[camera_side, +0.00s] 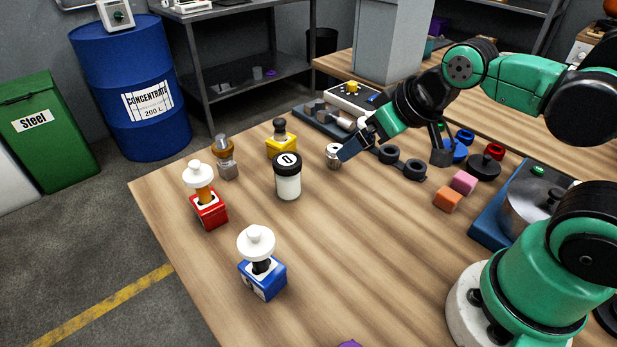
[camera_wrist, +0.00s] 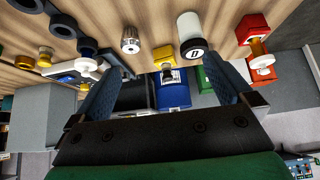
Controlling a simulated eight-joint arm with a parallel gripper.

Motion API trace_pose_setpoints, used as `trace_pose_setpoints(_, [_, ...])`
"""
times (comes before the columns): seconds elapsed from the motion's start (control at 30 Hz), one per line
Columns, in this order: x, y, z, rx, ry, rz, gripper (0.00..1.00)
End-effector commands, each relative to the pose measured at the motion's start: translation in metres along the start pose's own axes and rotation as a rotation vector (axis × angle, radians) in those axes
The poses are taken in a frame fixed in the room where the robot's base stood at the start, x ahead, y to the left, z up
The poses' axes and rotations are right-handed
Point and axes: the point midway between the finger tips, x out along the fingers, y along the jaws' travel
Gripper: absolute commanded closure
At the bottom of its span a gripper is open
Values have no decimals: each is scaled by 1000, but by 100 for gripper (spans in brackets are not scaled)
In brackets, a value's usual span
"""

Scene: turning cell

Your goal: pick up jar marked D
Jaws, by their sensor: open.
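The jar marked D (camera_side: 288,177) is a white jar with a black lid bearing a round white label; it stands upright on the wooden bench. The jar also shows in the wrist view (camera_wrist: 189,28), beyond the fingers and right of centre, with its lid towards me. My gripper (camera_side: 350,147) is right of the jar in the side view, apart from it, with its blue fingers tilted down. In the wrist view the two fingers (camera_wrist: 165,72) are spread wide with nothing between them. In the side view one finger hides most of the other.
A small metal cylinder (camera_side: 333,157) stands close by my fingers. A yellow block with a dark knob (camera_side: 281,147), an amber-and-metal piece (camera_side: 225,158), a red block with a white-topped handle (camera_side: 210,212) and a blue one (camera_side: 263,278) surround the jar.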

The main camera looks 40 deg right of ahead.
Motion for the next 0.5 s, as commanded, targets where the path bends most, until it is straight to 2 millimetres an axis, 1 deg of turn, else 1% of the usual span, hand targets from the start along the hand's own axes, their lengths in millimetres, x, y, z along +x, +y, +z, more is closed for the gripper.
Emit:
trace_pose_setpoints(0.13, [4,-2,-3,-18,-17,-30,0])
trace_pose_setpoints(0.23, [14,-6,-10,-59,-44,-96,0])
trace_pose_setpoints(0.37, [33,-13,-21,-144,-61,-238,0])
trace_pose_setpoints(0.5, [56,-19,-32,-250,-19,-407,0])
